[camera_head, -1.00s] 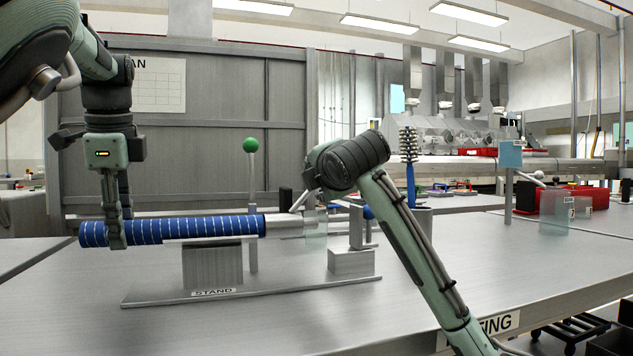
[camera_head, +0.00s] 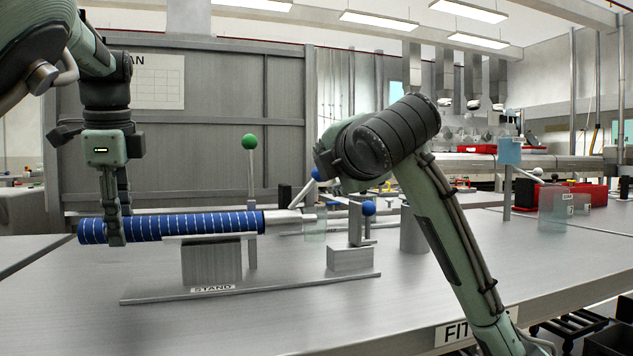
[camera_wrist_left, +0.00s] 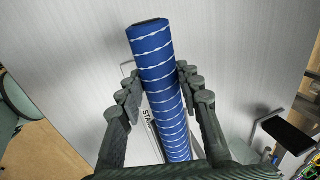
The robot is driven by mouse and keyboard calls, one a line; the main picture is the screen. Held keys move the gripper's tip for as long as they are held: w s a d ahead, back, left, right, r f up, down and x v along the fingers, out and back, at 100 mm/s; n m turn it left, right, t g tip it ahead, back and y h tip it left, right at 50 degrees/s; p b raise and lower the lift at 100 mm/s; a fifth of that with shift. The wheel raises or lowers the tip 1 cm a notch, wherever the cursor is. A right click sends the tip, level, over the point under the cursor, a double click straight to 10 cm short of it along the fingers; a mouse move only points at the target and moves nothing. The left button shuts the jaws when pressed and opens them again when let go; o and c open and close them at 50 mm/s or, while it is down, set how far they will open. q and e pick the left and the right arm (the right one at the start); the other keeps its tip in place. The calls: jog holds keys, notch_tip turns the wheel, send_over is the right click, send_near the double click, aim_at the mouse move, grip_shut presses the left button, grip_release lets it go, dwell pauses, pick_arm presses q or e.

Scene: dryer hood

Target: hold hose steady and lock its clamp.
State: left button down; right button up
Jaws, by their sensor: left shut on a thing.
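The hose (camera_head: 180,226) is a dark blue tube with thin white stripes, lying level across the stand (camera_head: 212,262). My left gripper (camera_head: 116,236) is shut around the hose near its left end; the left wrist view also shows the hose (camera_wrist_left: 160,72) between the fingers (camera_wrist_left: 164,105). A silver pipe (camera_head: 283,217) meets the hose's right end. A slanted silver lever with a blue ball (camera_head: 315,173) rises above this pipe. I cannot tell whether it is the clamp's lever or how the clamp stands. My right arm is at the centre right; its gripper is hidden.
A green-ball post (camera_head: 250,143) stands behind the hose. A grey cylinder (camera_head: 413,232) stands behind my right arm. The front tabletop is clear.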

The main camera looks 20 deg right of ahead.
pick_arm(q)
jog(key=c, duration=1)
grip_release()
jog(key=shift+o, duration=0.2)
jog(key=shift+r, duration=0.1)
